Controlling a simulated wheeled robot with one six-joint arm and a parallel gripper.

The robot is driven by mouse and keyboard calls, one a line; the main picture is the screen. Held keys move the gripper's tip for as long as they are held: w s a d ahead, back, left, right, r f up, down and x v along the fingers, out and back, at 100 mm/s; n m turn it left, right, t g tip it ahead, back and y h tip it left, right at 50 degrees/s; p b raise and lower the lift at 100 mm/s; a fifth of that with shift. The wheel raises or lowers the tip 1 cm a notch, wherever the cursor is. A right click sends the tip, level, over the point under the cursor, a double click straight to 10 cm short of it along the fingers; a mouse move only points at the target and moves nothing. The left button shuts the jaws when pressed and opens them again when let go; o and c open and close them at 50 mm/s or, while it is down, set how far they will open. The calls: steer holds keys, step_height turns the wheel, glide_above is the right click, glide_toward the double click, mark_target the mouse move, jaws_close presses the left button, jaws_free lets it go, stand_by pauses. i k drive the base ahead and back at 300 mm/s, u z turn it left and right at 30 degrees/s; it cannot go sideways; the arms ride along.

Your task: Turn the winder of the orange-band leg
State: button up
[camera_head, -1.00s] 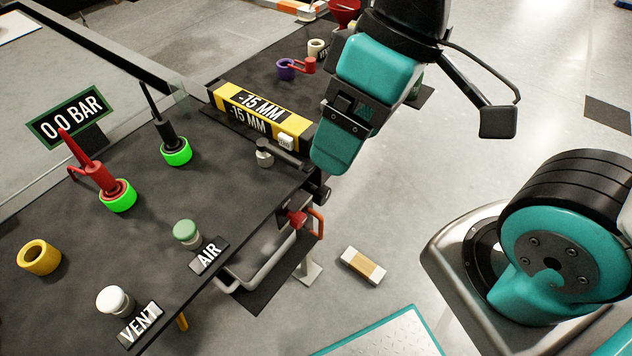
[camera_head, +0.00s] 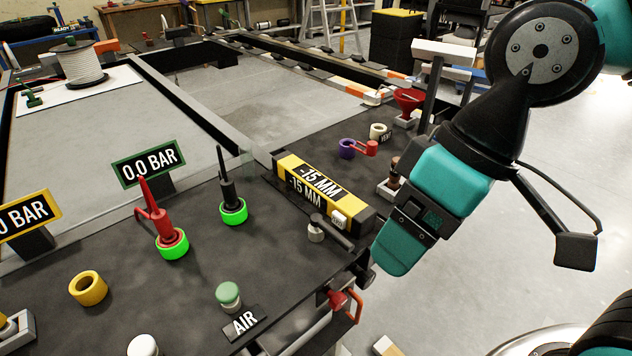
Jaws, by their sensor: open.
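An orange-red bent handle (camera_head: 355,306) with a red part beside it sits below the right edge of the dark deck. It looks like the winder, but the leg under it is largely cut off by the frame, and I cannot make out its band. My gripper (camera_head: 366,268) is at the lower end of my teal arm, just above and right of that handle. Its dark tips are small and partly hidden by the teal housing. It looks open, and nothing shows in it. I see no contact with the handle.
A yellow-black level display (camera_head: 322,190) reading -15 MM stands on the deck (camera_head: 290,260), with a grey post (camera_head: 315,235) and dark bar near my gripper. Red (camera_head: 170,240) and black (camera_head: 230,190) plugs stand in green-lit rings.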

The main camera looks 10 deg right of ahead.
mark_target(365, 279)
steer(key=z, duration=0.5)
steer(key=k, duration=1.05)
steer(key=u, duration=0.25)
steer(key=i, duration=0.65)
steer(key=u, duration=0.05)
